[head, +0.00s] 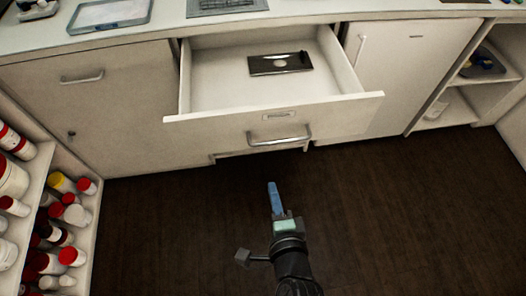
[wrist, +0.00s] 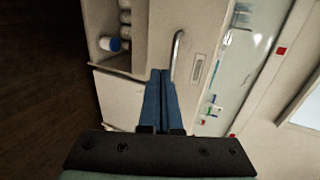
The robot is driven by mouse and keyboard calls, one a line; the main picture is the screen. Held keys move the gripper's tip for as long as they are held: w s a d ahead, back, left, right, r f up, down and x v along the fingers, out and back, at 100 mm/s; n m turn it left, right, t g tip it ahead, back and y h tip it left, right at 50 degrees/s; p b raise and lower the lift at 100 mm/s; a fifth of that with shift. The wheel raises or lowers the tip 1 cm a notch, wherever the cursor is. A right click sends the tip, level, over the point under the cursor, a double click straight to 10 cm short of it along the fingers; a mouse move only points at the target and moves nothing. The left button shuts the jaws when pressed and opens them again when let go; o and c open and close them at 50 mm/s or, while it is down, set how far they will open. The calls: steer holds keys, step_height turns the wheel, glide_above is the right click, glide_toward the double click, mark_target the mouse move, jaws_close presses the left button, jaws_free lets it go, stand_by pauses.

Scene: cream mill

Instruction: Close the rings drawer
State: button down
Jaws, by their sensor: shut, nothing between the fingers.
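The open drawer (head: 345,110) stands well out from the white counter front in the head view. A dark flat item with a pale round spot (head: 280,64) lies inside it. The drawer front carries a metal bar handle (head: 279,138) and a small label plate (head: 278,115). My gripper (head: 273,185) is in front of and below the drawer, over the dark floor, its blue fingers shut and empty. In the wrist view my gripper (wrist: 160,73) points toward the drawer front, beside the handle (wrist: 177,55). I cannot tell whether it touches the drawer.
A shelf of red-capped bottles (head: 60,215) stands at the left. A closed cabinet with a handle (head: 81,78) is left of the drawer, and a white door (head: 400,75) is right of it. Open shelves (head: 455,105) are at the far right. The dark floor (head: 400,220) is clear.

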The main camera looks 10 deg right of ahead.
steer(key=w+r+x, duration=0.1)
steer(key=r+x, duration=0.1)
steer(key=x, duration=0.9)
steer(key=shift+w+a, duration=0.1)
steer(key=shift+w, duration=0.05)
